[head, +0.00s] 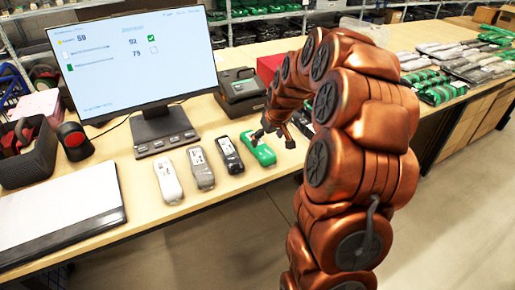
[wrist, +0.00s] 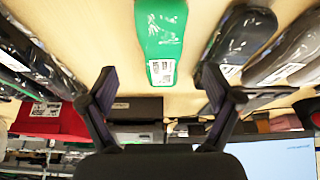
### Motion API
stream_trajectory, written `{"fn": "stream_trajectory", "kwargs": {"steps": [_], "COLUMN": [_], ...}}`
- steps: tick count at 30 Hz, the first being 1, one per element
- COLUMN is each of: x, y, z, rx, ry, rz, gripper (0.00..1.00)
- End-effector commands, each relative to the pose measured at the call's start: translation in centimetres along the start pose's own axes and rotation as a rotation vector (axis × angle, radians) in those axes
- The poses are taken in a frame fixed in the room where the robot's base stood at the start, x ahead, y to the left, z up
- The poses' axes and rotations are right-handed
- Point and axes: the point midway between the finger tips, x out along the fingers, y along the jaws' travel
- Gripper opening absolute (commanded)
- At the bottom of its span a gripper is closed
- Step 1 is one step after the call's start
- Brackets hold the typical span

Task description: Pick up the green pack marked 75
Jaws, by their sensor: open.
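A green pack (head: 260,152) in clear wrap lies flat on the wooden table, the rightmost in a short row of packs. In the wrist view the green pack (wrist: 160,35) shows its white label, too small to read. My gripper (head: 272,138) is over the far end of the green pack in the head view. In the wrist view my gripper (wrist: 158,85) is open and empty, with the pack beyond its fingertips and roughly centred between them. I cannot tell the exact height gap.
Left of the green pack lie a black pack (head: 230,155), a grey pack (head: 201,168) and a white pack (head: 168,180). A monitor (head: 135,55) and black device (head: 240,90) stand behind. More packs (head: 440,88) lie far right. The table's front edge is close.

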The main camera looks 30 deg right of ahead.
Motion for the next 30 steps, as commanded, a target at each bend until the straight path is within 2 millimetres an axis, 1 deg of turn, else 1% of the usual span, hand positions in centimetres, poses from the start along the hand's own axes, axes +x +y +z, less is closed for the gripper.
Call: {"fn": "stream_trajectory", "kwargs": {"steps": [6,14,20,24,27,30], "x": [1.8,3.0,5.3,6.7,7.3,7.5], "y": [-0.1,-0.1,-0.2,-0.2,-0.2,-0.2], "z": [0.1,0.1,0.5,0.3,0.4,0.4], "rx": [0.0,0.0,0.0,0.0,0.0,0.0], "ry": [-0.005,-0.002,-0.009,-0.003,-0.004,-0.003], "rz": [-0.002,-0.001,-0.004,-0.001,-0.002,-0.001], "gripper": [0.9,0.9,0.9,0.9,0.9,0.9]}}
